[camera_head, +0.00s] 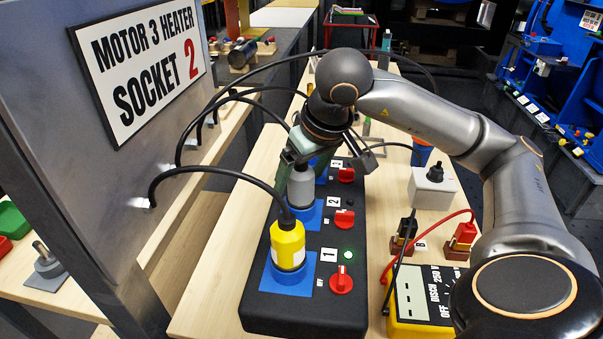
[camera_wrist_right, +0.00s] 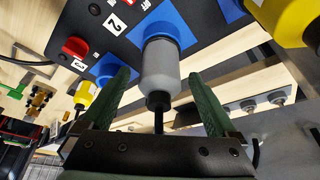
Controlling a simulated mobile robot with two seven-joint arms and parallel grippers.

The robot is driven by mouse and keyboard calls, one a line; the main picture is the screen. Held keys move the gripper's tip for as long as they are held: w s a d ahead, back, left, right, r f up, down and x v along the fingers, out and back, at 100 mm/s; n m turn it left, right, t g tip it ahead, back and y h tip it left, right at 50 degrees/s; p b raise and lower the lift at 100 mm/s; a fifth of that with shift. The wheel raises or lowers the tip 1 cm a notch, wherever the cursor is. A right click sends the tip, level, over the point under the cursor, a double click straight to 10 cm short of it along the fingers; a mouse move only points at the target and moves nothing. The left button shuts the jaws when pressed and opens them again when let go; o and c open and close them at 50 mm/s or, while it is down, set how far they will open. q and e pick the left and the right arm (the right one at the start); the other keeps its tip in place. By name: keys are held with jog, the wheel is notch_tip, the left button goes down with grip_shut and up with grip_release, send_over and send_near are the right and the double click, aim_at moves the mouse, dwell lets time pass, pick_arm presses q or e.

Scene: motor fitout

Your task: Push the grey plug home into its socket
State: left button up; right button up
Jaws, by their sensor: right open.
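The grey plug (camera_head: 301,189) stands upright at the blue socket (camera_head: 309,217) beside label 2 on the black panel. In the right wrist view the grey plug (camera_wrist_right: 160,68) meets the round blue collar of the socket (camera_wrist_right: 166,28), with its black cable trailing towards the gripper's palm. How deep it sits, I cannot tell. My right gripper (camera_head: 302,165) is over the plug, and its green fingers stand on either side of it. In the right wrist view my right gripper (camera_wrist_right: 160,76) is open, with gaps between both fingers and the plug. My left gripper is not in view.
A yellow plug (camera_head: 287,242) stands in socket 1, close in front, by a lit green lamp (camera_head: 348,253). Red knobs (camera_head: 341,280) line the panel's right side. Black cables arch from the grey sign wall (camera_head: 75,180) at left. A yellow meter (camera_head: 418,305) sits at right.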

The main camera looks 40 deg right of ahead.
jog(key=shift+s+r, duration=0.15)
jog(key=shift+r, duration=0.4)
pick_arm(q)
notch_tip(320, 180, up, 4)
jog(key=p, duration=0.4)
pick_arm(e)
jog(key=v, duration=1.1)
jog(key=shift+r, duration=0.2)
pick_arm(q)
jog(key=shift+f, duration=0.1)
pick_arm(e)
jog(key=shift+s, duration=0.15)
